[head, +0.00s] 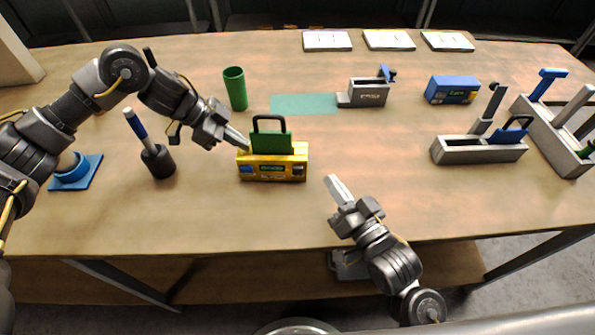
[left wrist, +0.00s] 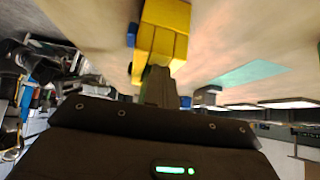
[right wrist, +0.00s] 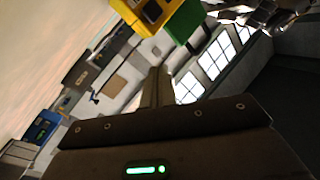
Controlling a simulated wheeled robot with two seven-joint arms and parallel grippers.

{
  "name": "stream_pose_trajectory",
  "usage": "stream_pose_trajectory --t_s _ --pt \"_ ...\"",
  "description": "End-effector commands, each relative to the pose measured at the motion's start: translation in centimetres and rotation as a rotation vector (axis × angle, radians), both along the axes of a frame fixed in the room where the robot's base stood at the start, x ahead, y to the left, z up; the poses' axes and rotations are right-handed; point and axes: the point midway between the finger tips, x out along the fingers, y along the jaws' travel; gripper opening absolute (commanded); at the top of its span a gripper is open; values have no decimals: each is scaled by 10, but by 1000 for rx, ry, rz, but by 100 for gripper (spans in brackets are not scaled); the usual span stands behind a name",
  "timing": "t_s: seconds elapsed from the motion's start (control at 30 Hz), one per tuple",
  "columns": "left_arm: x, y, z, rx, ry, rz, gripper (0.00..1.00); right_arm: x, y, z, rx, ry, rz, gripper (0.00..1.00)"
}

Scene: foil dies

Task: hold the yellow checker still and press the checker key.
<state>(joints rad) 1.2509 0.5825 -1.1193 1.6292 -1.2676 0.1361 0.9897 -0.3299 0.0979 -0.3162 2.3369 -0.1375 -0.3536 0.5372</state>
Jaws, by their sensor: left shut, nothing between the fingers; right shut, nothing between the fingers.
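The yellow checker (head: 272,174) stands on the table with a green die (head: 270,143) with a black handle seated in its top. Its front has a lit display and small dark and blue patches; I cannot tell which is the key. My left gripper (head: 241,141) is shut and empty at the checker's upper left end; in the left wrist view its fingers (left wrist: 158,82) overlap the yellow body (left wrist: 165,35), and contact is unclear. My right gripper (head: 334,183) is shut and empty, apart from the checker, to its front right. The right wrist view shows part of the checker (right wrist: 175,22).
A green cup (head: 235,90) and a black holder with a blue-handled tool (head: 157,160) stand left. A teal mat (head: 304,104), a grey device (head: 368,94) and a blue checker (head: 452,90) lie behind. Grey die racks (head: 478,150) stand right. The front table is clear.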

Motion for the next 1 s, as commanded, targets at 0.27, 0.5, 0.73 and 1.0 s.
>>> stream_pose_trajectory --t_s 0.27,0.5,0.73,1.0 --pt "-2 2 -5 9 8 1 0 -48 63 -35 10 215 207 0" --pt "-2 2 -5 9 8 1 0 -60 75 -42 8 261 247 0" --pt "-1 2 -5 9 8 1 0 -49 74 -42 7 258 246 0" --pt "-1 2 -5 8 7 1 0 -12 71 -41 5 257 246 0"
